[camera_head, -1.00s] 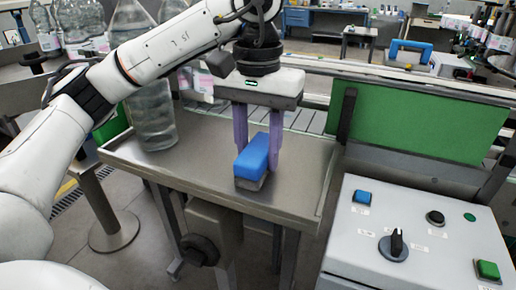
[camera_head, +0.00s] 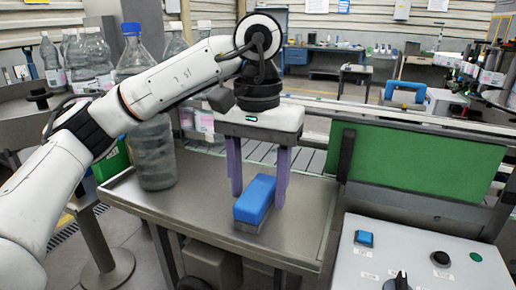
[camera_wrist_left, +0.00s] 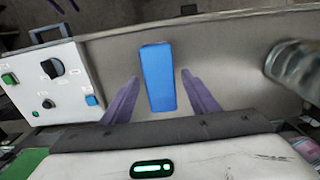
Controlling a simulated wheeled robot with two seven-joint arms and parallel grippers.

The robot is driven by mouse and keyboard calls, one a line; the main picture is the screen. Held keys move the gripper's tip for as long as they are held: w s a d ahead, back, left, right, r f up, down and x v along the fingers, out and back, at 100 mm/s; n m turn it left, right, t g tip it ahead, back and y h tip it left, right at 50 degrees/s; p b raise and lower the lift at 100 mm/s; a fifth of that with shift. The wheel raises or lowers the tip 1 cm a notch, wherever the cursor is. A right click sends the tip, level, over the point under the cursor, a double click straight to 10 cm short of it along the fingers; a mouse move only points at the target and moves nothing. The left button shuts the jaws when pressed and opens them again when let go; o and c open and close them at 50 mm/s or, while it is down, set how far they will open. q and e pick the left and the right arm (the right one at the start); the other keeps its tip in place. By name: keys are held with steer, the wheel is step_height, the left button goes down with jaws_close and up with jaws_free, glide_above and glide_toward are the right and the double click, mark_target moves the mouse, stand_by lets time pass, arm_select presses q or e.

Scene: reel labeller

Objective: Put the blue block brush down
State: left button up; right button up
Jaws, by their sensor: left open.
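The blue block brush (camera_head: 256,197) has a blue top and a grey underside. It rests on the steel table (camera_head: 300,221) near its front edge. My left gripper (camera_head: 258,196) is above it with its two purple fingers apart, one on each side of the brush. In the left wrist view the brush (camera_wrist_left: 158,76) lies between the spread fingers, with a gap on both sides. The left gripper holds nothing.
A large clear bottle with a blue cap (camera_head: 150,120) stands at the table's left. A green panel (camera_head: 415,172) and a control box (camera_head: 420,262) with buttons and a knob are on the right. A conveyor runs behind the table. The table to the right of the brush is bare.

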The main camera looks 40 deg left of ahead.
mark_target(258, 190)
arm_select(q)
step_height(258, 190, up, 11)
stand_by(0.4)
steer(key=shift+f, duration=0.1)
stand_by(0.4)
